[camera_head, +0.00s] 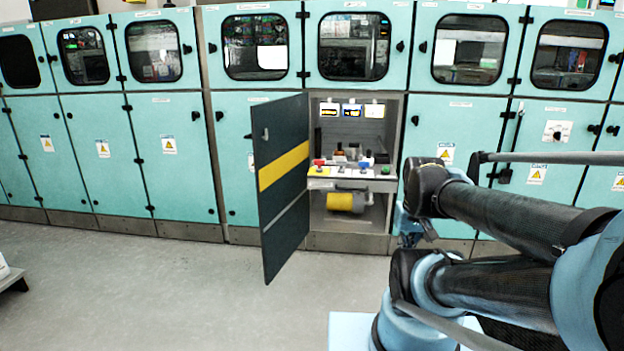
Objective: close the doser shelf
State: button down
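The doser shelf is a lower compartment standing open in the teal cabinet row. Its door (283,222) is dark with a yellow stripe, hinged at the left, and swung out toward me. Inside, a grey shelf (350,172) holds small coloured parts. A yellow cylinder (346,201) lies below it. Small lit displays (352,110) are on the back wall. My arm reaches in from the right, to the right of the opening and apart from the door. My gripper cannot be made out; the end of the arm is not clearly shown.
Closed teal cabinets (172,155) with windowed upper doors (354,46) run along both sides. The grey floor (150,285) in front of the open door and to its left is clear. A low object (10,276) stands at the far left edge.

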aim_at(330, 177)
jog(key=z, duration=0.05)
jog(key=i, duration=1)
jog(key=u, duration=0.05)
